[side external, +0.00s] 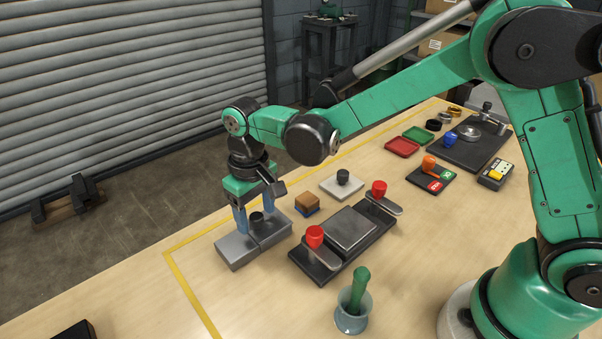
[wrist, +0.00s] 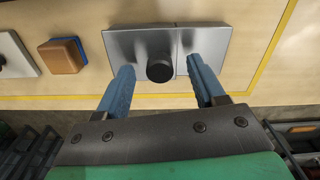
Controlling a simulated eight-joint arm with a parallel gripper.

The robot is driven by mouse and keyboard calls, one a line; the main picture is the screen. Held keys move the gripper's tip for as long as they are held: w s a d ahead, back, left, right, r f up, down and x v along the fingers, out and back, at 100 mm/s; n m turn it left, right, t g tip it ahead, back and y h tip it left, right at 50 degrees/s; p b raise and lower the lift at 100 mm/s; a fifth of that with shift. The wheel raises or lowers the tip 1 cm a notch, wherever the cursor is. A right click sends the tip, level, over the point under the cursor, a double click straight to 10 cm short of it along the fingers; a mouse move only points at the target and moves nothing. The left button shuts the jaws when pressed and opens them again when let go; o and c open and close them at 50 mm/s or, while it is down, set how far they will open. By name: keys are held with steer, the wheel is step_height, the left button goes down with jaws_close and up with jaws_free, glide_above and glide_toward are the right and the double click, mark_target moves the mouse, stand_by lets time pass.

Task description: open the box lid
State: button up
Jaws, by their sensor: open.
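The box (side external: 236,251) is a low grey metal casing near the yellow line on the wooden bench. Its top shows a seam dividing it into two parts, and a black round knob stands on the larger part. In the wrist view the box's metal top (wrist: 125,48) is seen from above, with the black knob (wrist: 160,68) near its middle. My gripper (side external: 255,219) is above the box. Its blue fingers are open, one on each side of the knob, with visible gaps to it in the wrist view (wrist: 163,72). I cannot tell whether the fingertips touch the box top.
A brown block with blue (side external: 307,203) and a pale plate with a black knob (side external: 343,183) lie beside the box. A black fixture with red-handled clamps (side external: 325,266) stands close to its right. A mortar with green pestle (side external: 353,314) is nearer the front. The bench left of the mortar is clear.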

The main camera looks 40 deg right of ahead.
steer(key=shift+f, duration=0.25)
jaws_close()
stand_by(1.3)
